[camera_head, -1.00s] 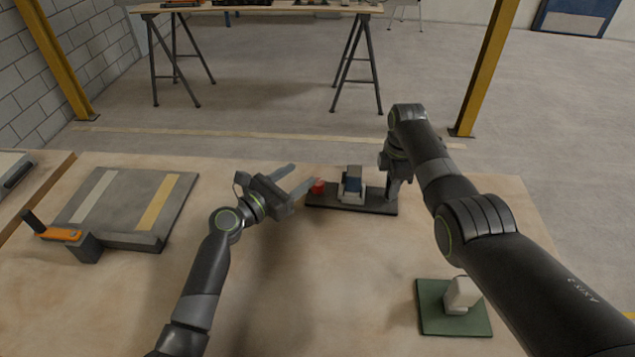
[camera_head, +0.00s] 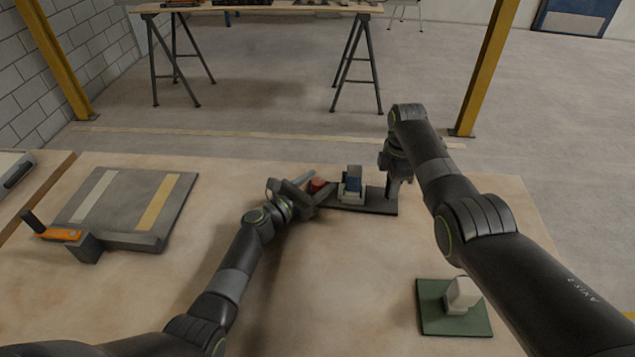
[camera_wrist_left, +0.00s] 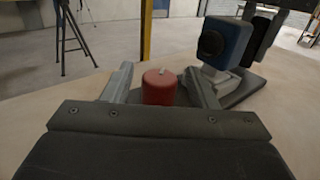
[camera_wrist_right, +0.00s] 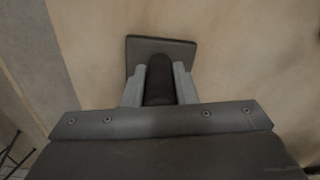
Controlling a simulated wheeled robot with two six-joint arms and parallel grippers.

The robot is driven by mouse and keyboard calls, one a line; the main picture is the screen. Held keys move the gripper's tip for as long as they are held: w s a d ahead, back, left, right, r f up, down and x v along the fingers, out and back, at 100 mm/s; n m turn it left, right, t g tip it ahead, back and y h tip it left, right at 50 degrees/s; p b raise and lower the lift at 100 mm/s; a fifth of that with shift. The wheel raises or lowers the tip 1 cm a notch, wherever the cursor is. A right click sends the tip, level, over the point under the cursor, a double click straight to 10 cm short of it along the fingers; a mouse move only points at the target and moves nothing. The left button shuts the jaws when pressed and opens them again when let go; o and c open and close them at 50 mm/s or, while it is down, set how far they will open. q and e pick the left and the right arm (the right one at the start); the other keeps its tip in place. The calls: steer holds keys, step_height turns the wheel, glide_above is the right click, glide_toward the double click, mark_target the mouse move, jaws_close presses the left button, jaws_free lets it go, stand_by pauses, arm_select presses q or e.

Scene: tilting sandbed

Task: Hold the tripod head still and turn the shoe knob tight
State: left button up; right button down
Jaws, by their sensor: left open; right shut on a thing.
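The tripod head stands on a dark base plate (camera_head: 372,207), with a grey body and a blue block (camera_head: 353,182) on top; the blue block also shows in the left wrist view (camera_wrist_left: 226,42). The red shoe knob (camera_head: 318,185) is at its left side. My left gripper (camera_head: 318,190) is open, its fingers on either side of the red knob (camera_wrist_left: 159,87), with a gap still visible beside it in the left wrist view. My right gripper (camera_wrist_right: 159,82) is shut on a dark upright handle (camera_wrist_right: 159,80) at the plate's right end. The handle is mostly hidden in the head view.
A grey board (camera_head: 160,192) with white and yellow strips and an orange-handled clamp (camera_head: 58,234) lies to the left. A green plate (camera_head: 435,320) with a pale block (camera_head: 462,294) lies at the front right, under my right arm. The table's middle front is bare.

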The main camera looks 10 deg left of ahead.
arm_select(q)
steer(key=shift+w+d, duration=0.15)
steer(key=shift+w, duration=0.05)
steer(key=shift+c, duration=0.4)
steer(key=c, duration=0.9)
steer(key=shift+m+g+h, duration=0.4)
steer(key=shift+m+h, duration=0.1)
steer(key=shift+m+g+h, duration=1.1)
steer(key=shift+g+h, duration=0.1)
steer(key=shift+f+m+g+h, duration=0.1)
steer(key=shift+m+g+h, duration=1)
steer(key=shift+g, duration=0.5)
steer(key=shift+m+g, duration=0.3)
steer(key=shift+g, duration=0.1)
